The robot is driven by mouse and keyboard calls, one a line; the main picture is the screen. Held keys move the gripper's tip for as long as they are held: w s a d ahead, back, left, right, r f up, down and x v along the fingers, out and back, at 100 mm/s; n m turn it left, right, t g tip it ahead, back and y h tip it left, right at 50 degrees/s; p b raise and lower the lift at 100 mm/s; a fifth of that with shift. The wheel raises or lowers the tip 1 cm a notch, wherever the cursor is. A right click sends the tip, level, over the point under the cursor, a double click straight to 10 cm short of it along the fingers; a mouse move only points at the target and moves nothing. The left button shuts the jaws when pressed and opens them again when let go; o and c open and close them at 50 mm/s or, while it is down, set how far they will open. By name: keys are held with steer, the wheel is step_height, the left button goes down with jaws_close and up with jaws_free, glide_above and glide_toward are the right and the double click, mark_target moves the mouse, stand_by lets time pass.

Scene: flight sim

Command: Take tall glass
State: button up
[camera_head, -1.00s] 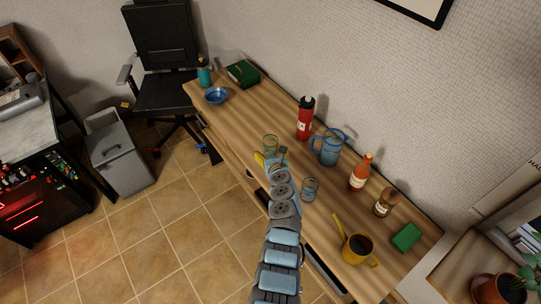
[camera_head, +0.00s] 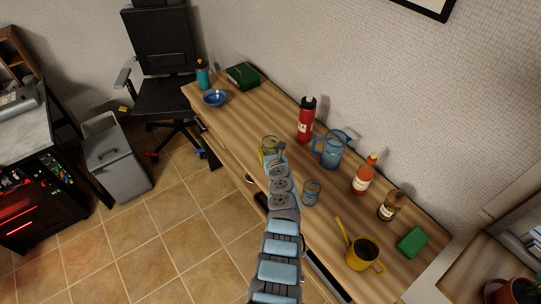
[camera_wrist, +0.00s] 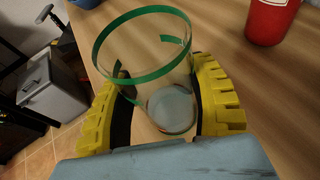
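A clear glass with a green rim (camera_wrist: 140,75) stands upright on the desk in the wrist view. It also shows in the head view (camera_head: 270,143), at the end of my arm. My gripper (camera_wrist: 165,105) has yellow fingers spread on both sides of this glass. The right finger is very close to the glass wall; whether either finger touches it is hard to tell. A second, bluish glass (camera_head: 311,192) stands on the desk to the right of my arm in the head view.
On the wooden desk (camera_head: 240,120) are a red bottle (camera_head: 306,122), a blue pitcher (camera_head: 331,152), two sauce bottles, a yellow mug (camera_head: 362,254), a green sponge (camera_head: 412,242) and a blue bowl (camera_head: 214,98). Bare desk lies between the bowl and the green-rimmed glass.

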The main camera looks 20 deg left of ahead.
mark_target(272, 148)
steer(key=c, duration=0.4)
steer(key=shift+r, duration=0.25)
step_height(272, 148, up, 3)
steer(key=p, duration=0.3)
steer(key=shift+s+r+p, duration=0.1)
steer(key=shift+r+p, duration=0.05)
steer(key=shift+p, duration=0.15)
steer(key=shift+w+a+r+p+v, duration=0.15)
steer(key=shift+r+p+v, duration=0.35)
steer(key=shift+p+v, duration=1.95)
steer(key=shift+w+a+r+p+v, duration=0.1)
steer(key=shift+a+r+p+v, duration=0.35)
steer(key=shift+p+v, duration=1.95)
steer(key=shift+w+a+r+p+v, duration=0.1)
steer(key=shift+r+p+v, duration=0.5)
steer(key=shift+p+v, duration=1.8)
